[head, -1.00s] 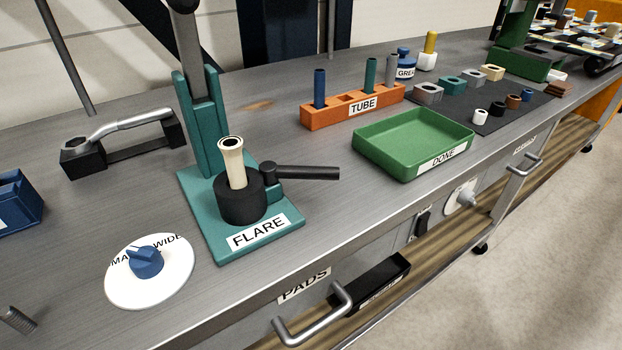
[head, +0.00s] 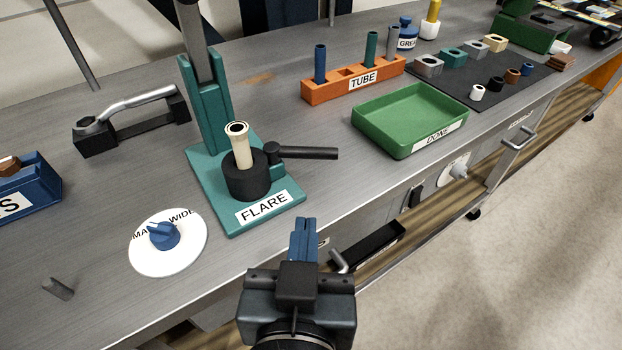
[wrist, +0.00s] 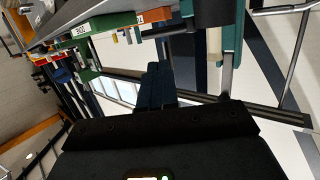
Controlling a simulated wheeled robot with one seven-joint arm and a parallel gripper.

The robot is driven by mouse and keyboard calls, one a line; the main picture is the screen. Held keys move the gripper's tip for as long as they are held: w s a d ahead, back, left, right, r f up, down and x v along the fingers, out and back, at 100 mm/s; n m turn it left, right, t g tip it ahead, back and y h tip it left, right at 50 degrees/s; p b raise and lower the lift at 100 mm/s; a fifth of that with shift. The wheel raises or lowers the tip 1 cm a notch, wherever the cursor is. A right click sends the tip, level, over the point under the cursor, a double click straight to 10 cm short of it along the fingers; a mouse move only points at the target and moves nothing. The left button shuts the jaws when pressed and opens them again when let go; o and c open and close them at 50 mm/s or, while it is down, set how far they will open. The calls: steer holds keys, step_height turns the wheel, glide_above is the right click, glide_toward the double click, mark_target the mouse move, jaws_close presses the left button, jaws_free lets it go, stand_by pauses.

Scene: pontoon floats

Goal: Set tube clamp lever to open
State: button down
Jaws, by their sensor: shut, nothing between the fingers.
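The tube clamp is the black round holder (head: 247,178) on the teal FLARE press base (head: 215,205). A cream flared tube (head: 240,147) stands upright in it. Its black lever (head: 308,153) sticks out to the right, roughly level, over the bench. My gripper (head: 303,228) is in front of the bench edge, below and to the right of the FLARE label, apart from the lever. Its blue fingers are together and empty.
A white dial (head: 168,243) with a blue knob lies left of the press. A black bar with a silver handle (head: 130,122) is behind it. Bare bench lies between the lever and tray.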

mark_target(313, 158)
steer(key=w+f+p, duration=0.1)
steer(key=w, duration=0.3)
steer(key=w+f, duration=0.1)
steer(key=w, duration=0.4)
steer(key=w+p, duration=0.1)
steer(key=w, duration=0.3)
steer(key=shift+w+d+f+p, duration=0.25)
steer(key=shift+d+f+p, duration=0.05)
steer(key=shift+f+p, duration=0.1)
